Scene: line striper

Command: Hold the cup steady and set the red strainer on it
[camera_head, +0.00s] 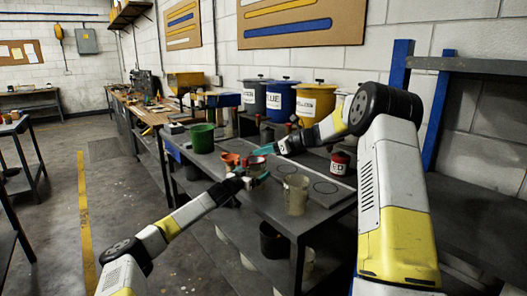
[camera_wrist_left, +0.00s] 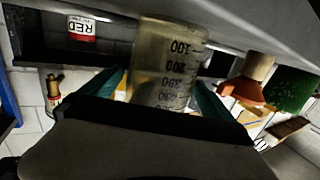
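A translucent measuring cup (camera_head: 296,197) stands on the grey table near its front edge. In the left wrist view the cup (camera_wrist_left: 165,65) appears upside down, with dark markings, between the two teal fingers. My left gripper (camera_head: 258,177) is open, just left of the cup in the head view; contact cannot be made out. An orange-red strainer-like piece (camera_head: 230,159) sits on a small beige holder, which also shows in the left wrist view (camera_wrist_left: 240,89). Another reddish piece (camera_head: 253,162) is partly hidden between the grippers. My right gripper (camera_head: 264,150) is just above it; its grip is too small to tell.
A green bucket (camera_head: 202,138) stands at the table's left. A can labelled RED (camera_head: 340,162) stands behind a flat board with circles (camera_head: 328,187). Blue and yellow bins (camera_head: 315,102) line the back. The lower shelf holds dark containers.

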